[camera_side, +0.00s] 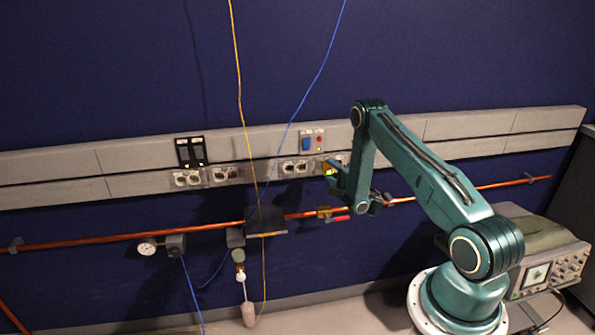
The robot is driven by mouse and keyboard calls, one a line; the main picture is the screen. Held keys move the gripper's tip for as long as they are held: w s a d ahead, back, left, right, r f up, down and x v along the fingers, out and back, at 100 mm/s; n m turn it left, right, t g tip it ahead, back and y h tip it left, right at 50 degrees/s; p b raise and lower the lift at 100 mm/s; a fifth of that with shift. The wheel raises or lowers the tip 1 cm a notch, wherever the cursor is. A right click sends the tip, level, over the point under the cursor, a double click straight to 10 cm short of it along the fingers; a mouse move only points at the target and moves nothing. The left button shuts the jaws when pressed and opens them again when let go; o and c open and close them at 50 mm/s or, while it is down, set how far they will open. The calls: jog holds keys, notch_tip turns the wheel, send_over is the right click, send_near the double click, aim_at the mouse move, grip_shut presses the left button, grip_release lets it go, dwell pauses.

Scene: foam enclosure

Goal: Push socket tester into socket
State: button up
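My gripper (334,172) is at the wall, at the right end of the row of sockets on the grey trunking. A small yellow object (328,171), seemingly the socket tester, is at my fingertips, in front of or against the trunking. I cannot tell whether it touches a socket. The socket behind it is mostly hidden by the tester and my gripper. A double socket (295,168) shows just to the left. The fingers are too small and dark to show whether they are shut on the tester.
More sockets (187,179) and a black switch unit (191,151) are farther left. An orange pipe (120,238) with a red-handled valve (336,217) runs below the trunking. Yellow (238,90) and blue (318,80) cables hang left of my arm. An oscilloscope (545,272) stands at right.

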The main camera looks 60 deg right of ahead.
jog(key=shift+o, duration=0.2)
jog(key=shift+s+a, duration=0.1)
jog(key=shift+s, duration=0.1)
jog(key=v, duration=0.7)
dwell(0.6)
dwell(0.5)
